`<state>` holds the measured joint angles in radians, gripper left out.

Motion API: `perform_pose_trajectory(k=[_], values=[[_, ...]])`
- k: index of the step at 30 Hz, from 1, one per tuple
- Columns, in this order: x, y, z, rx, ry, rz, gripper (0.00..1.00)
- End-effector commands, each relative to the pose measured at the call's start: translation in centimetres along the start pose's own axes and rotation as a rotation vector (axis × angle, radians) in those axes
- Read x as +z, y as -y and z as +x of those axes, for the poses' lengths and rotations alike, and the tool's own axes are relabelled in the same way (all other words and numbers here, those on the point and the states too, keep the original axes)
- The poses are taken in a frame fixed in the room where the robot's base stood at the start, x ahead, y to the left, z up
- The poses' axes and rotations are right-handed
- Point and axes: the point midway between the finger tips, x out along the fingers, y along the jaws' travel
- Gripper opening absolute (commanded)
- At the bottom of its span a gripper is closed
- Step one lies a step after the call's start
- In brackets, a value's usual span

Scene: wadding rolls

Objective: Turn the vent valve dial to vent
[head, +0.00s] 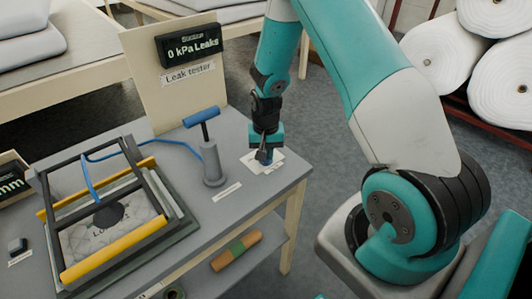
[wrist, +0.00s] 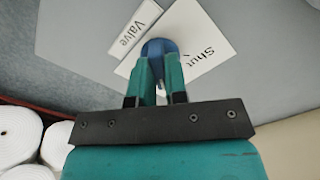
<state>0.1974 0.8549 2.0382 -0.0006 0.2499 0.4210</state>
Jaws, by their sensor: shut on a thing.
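The vent valve dial is a small blue knob (wrist: 158,47) in the wrist view, on a white card (wrist: 200,50) where the word "Shut" can be read. A label reading "Valve" (wrist: 128,35) lies beside the card. My gripper (wrist: 158,75) points down at the dial, with its teal fingers closed on the dial's sides. In the head view my gripper (head: 264,155) is over the card (head: 270,165) at the right end of the grey bench, and the dial is mostly hidden by the fingers. I cannot read a "vent" mark or tell the dial's pointer direction.
A hand pump (head: 210,155) with a blue handle stands left of the gripper. A clamp frame (head: 115,215) with yellow bars holds a quilted pad at the left. A display (head: 190,45) reads "0 kPa Leaks" on a board labelled "Leak tester". White rolls (head: 450,45) are stacked at the back right.

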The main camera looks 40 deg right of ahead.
Motion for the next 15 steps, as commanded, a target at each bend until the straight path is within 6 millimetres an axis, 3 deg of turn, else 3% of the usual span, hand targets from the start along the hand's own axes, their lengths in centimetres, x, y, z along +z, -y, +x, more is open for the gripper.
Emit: perform_pose_trajectory(k=[15], values=[[-0.32, -0.03, -0.20, -0.001, -0.009, 0.065, 0.00]])
